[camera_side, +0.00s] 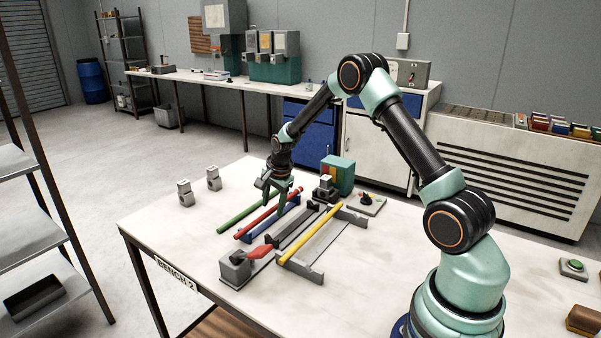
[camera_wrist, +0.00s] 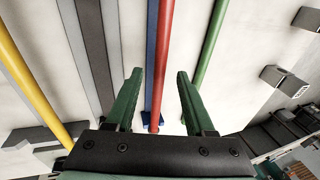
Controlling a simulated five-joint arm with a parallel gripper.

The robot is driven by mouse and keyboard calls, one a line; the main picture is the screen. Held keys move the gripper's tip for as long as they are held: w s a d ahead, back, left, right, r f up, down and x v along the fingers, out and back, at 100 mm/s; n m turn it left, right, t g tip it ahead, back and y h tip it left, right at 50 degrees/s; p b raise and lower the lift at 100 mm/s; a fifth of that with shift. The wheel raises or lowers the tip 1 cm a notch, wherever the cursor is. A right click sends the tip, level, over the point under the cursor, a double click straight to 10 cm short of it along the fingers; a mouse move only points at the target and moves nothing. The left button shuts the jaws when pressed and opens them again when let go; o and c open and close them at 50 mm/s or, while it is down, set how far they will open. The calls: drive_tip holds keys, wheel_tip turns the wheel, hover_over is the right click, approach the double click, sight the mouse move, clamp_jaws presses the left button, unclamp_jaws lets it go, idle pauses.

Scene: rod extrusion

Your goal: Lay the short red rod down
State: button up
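A red rod (camera_side: 257,224) lies lengthwise along a blue rail (camera_side: 262,230) on the bench. In the wrist view the red rod (camera_wrist: 163,45) runs from the top edge down between my fingers, with the blue rail (camera_wrist: 151,55) along its left side. My gripper (camera_side: 274,207) is over the far half of the rod. Its two green fingers (camera_wrist: 159,75) are spread apart, one on each side of the rod, with clear gaps. I cannot tell how far the fingertips reach down beside it. The far part of the rod is partly hidden by the fingers in the side view.
A green rod (camera_side: 240,217) lies left of the red one. A yellow rod (camera_side: 325,233) rests on grey supports at the right. A grey block with a red handle (camera_side: 260,251) stands at the near end. Two small grey blocks (camera_side: 213,179) stand at the back left.

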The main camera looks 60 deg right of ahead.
drive_tip(key=v, duration=1.2)
drive_tip(key=shift+a+r, duration=0.1)
idle(0.4)
drive_tip(key=s+a+r+n+t, duration=0.1)
drive_tip(key=s+a+r+n, duration=0.6)
drive_tip(key=a+r+n, duration=0.15)
drive_tip(key=s+a+r+n+t+y, duration=0.1)
drive_tip(key=s+a+n, duration=0.7)
drive_tip(key=s, duration=0.4)
drive_tip(key=shift+a+r+n, duration=0.25)
drive_tip(key=shift+n, duration=0.6)
